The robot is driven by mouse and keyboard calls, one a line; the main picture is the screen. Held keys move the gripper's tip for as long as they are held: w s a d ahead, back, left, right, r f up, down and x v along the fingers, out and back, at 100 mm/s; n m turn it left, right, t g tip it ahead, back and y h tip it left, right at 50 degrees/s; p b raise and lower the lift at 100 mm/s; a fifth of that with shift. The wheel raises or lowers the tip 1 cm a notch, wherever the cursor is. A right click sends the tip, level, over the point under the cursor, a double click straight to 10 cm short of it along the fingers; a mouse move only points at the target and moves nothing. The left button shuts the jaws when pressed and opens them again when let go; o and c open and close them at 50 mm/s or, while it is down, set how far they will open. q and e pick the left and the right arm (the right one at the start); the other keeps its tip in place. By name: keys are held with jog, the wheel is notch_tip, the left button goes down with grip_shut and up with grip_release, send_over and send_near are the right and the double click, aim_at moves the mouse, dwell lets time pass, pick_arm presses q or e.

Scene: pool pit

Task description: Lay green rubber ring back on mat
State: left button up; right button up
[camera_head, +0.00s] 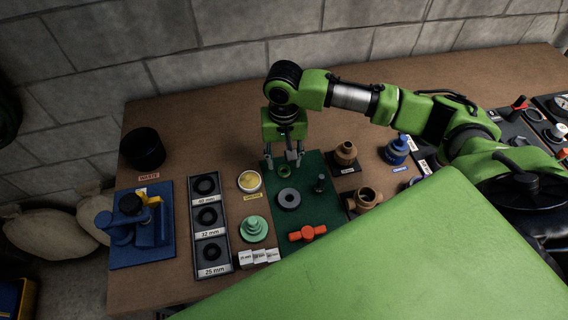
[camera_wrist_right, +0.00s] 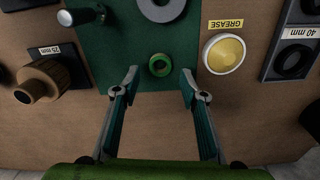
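The small green rubber ring (camera_head: 284,172) lies flat on the dark green mat (camera_head: 318,215), near the mat's back edge. In the right wrist view the ring (camera_wrist_right: 160,65) shows between and slightly beyond the spread fingertips, apart from both. My right gripper (camera_head: 283,160) points down over the back edge of the mat, open and empty. Its open fingers (camera_wrist_right: 159,78) also show in the wrist view. My left gripper is in neither view.
A grey ring (camera_head: 289,199), a black-handled tool (camera_head: 320,184) and an orange-red T-handle (camera_head: 307,233) lie on the mat. A grease tin (camera_head: 249,181) and a ring tray (camera_head: 222,247) stand left. Brown fittings (camera_head: 345,153) stand right. Bare bench (camera_head: 200,130) lies behind.

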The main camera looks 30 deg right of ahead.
notch_tip(320, 180, up, 10)
jog(key=b, duration=0.1)
jog(key=shift+f, duration=0.25)
